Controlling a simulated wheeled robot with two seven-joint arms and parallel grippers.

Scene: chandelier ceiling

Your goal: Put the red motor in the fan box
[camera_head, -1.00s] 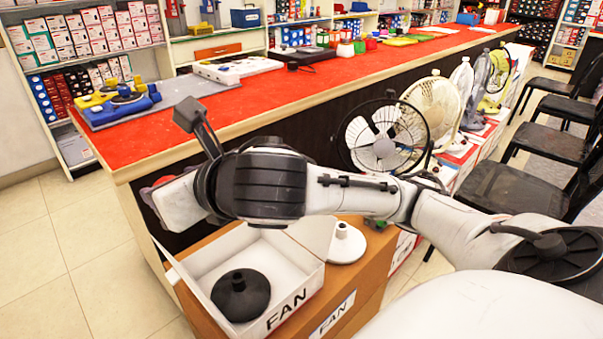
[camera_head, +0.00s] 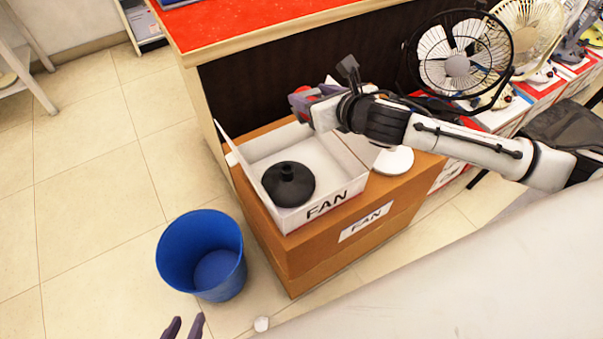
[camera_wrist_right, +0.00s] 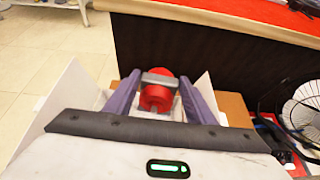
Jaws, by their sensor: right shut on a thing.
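The red motor (camera_wrist_right: 156,98) is held between the purple fingers of my right gripper in the right wrist view. In the head view, my right gripper (camera_head: 302,104) is above the back edge of the fan box, and a bit of red shows at its fingers. The fan box (camera_head: 335,199) is an open white carton labelled FAN, with a black round base (camera_head: 288,184) inside. My left gripper (camera_head: 185,328) shows at the bottom edge of the head view, its two fingertips apart and nothing between them.
The fan box stands on a brown carton (camera_head: 290,262). A white round base (camera_head: 394,160) lies on the carton to its right. A blue bin (camera_head: 203,258) stands on the floor at left. The red-topped counter (camera_head: 235,22) rises behind, with fans (camera_head: 458,65) at right.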

